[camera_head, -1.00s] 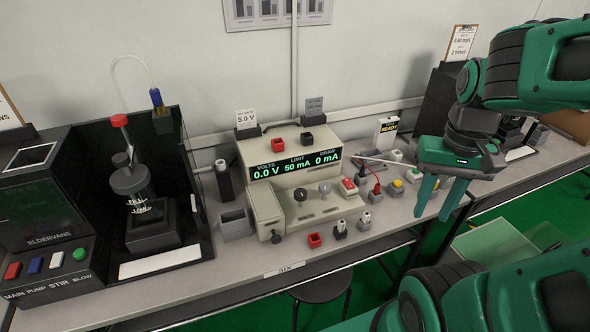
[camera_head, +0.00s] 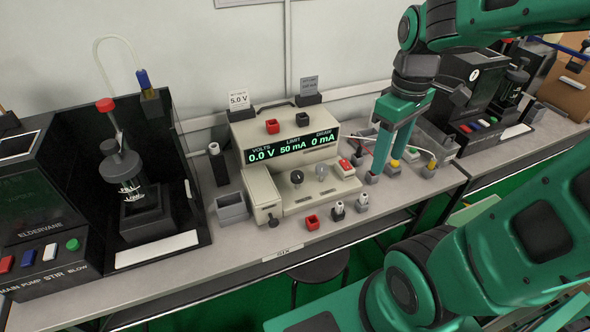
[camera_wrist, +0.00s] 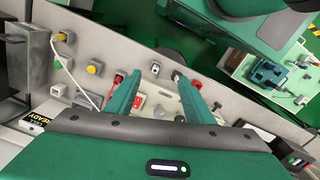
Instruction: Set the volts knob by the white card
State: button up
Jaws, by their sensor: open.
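The white card (camera_head: 238,99) reads 5.0 V and stands on top of the beige power supply (camera_head: 245,135). The supply's display (camera_head: 291,148) shows 0.0 V, 50 mA limit and 0 mA draw. The dark volts knob (camera_head: 297,177) is on the sloped front, below the display. A lighter grey knob (camera_head: 321,171) is to its right. My gripper (camera_head: 388,165) is open and empty, pointing down over the bench to the right of the supply, apart from the knobs. In the wrist view its two fingers (camera_wrist: 159,78) are spread; its body hides part of the supply.
A grey card (camera_head: 308,86) stands beside the white one. A red switch (camera_head: 345,165) and several small sockets with leads are near my gripper. A grey bin (camera_head: 231,208) and a dark stirrer enclosure (camera_head: 190,150) are at left.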

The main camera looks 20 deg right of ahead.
jog(key=w+a+n, duration=0.6)
jog(key=w+n, duration=0.2)
jog(key=n, duration=1.3)
send_near(297, 174)
notch_tip(297, 174, down, 9)
jog(key=shift+r, duration=0.15)
jog(key=c, duration=1)
